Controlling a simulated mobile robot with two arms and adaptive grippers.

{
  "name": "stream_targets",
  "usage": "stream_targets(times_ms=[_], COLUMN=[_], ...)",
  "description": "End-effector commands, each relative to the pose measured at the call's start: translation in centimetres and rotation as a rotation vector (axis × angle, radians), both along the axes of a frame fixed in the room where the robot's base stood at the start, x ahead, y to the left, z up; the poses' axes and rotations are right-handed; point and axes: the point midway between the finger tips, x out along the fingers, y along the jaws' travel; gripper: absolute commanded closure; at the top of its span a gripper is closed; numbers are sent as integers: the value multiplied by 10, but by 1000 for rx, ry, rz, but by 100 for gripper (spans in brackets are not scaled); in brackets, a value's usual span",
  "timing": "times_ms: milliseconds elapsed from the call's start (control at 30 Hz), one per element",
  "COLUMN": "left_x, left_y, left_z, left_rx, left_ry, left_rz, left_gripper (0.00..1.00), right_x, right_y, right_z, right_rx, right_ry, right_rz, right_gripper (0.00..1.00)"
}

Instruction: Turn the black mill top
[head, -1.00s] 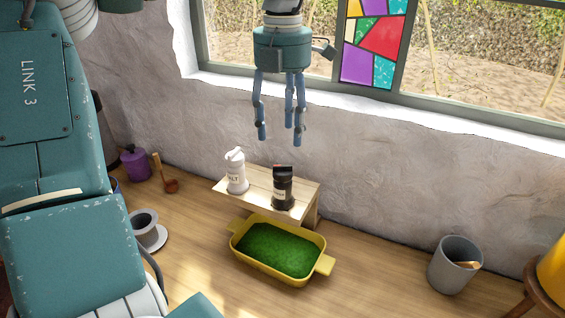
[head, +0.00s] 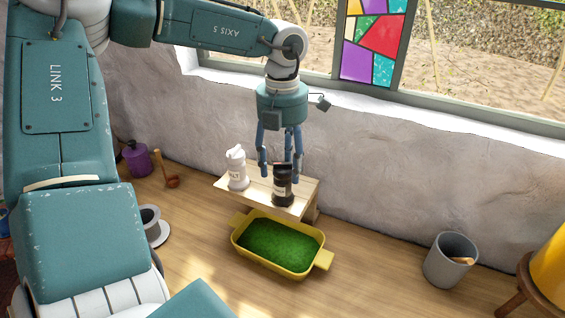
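The black mill (head: 283,188) stands upright on a small wooden shelf (head: 225,188), right of the white salt mill (head: 236,168). Its dark top is partly overlapped by my gripper's fingers. My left gripper (head: 281,174) points straight down over the black mill, its fingers spread apart, with the tips at about the height of the mill top. I cannot tell whether any finger touches it. My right gripper is not in view.
A yellow dish (head: 318,258) with green contents sits in front of the shelf. A grey pot (head: 451,260) with a wooden utensil stands right. A purple jar (head: 137,160), a wooden spoon (head: 170,181) and a grey cup (head: 149,221) are left. Counter between dish and pot is clear.

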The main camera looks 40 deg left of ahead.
Motion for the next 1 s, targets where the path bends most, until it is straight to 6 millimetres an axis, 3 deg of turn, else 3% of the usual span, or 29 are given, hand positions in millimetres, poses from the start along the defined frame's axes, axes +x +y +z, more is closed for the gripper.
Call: stream_targets(times_ms=[33, 200, 233, 633, 1000], left_x=[0, 0, 0, 0, 0], left_y=[0, 0, 0, 0, 0], left_z=[0, 0, 0, -1, -2], left_rx=[0, 0, 0, 0, 1], left_ry=[0, 0, 0, 0, 1], left_rz=[0, 0, 0, -74, -367], left_gripper=[56, 90, 92, 92, 92], right_x=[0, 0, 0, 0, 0], right_y=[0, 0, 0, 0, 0], right_z=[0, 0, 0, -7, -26], right_rx=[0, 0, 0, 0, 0], right_ry=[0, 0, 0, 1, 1], right_rz=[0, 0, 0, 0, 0], right_gripper=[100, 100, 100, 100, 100])
